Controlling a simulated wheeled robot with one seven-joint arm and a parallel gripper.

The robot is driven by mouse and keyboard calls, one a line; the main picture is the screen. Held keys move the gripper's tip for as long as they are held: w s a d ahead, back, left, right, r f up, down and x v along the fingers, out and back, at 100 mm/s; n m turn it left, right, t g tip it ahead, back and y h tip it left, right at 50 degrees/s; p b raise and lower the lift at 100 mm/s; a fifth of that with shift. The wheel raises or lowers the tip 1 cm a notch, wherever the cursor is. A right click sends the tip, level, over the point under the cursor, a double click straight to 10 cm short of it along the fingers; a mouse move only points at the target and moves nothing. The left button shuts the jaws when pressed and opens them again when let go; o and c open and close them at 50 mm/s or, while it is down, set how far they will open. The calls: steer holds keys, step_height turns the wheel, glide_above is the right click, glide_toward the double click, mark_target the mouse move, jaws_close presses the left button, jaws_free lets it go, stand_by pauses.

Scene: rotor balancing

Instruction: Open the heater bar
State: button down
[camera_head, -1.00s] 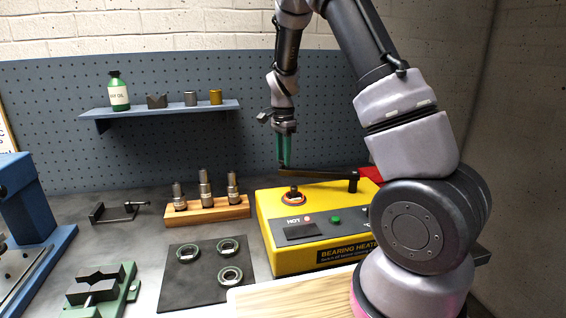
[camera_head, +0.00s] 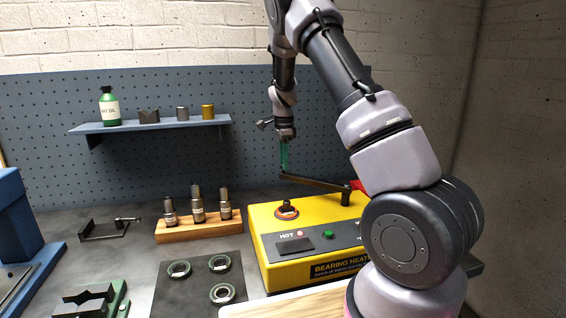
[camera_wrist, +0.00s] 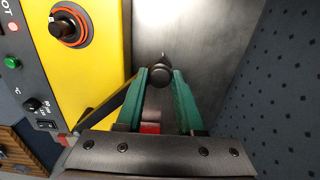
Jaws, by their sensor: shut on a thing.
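The yellow bearing heater (camera_head: 330,270) stands on the bench, with a dark post in an orange ring (camera_head: 287,209) on top. The dark heater bar (camera_head: 318,184) runs from a pivot at the heater's right back to a free end behind the post, swung clear of it. My gripper (camera_head: 284,168) points down with green fingers around the knob (camera_wrist: 160,75) at the bar's free end. In the wrist view, the fingers of my gripper (camera_wrist: 163,80) are on both sides of this knob, beyond the heater's edge and above the grey bench.
A pegboard (camera_wrist: 275,80) rises close behind the gripper. A shelf (camera_head: 150,126) with a green bottle and small parts hangs on it. A wooden rack (camera_head: 200,230) with several metal pieces stands left of the heater. Bearings lie on a dark mat (camera_head: 185,298) in front.

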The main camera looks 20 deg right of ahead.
steer(key=c, duration=0.5)
jaws_free()
steer(key=shift+c, duration=0.2)
steer(key=shift+r, duration=0.1)
step_height(320, 180, up, 11)
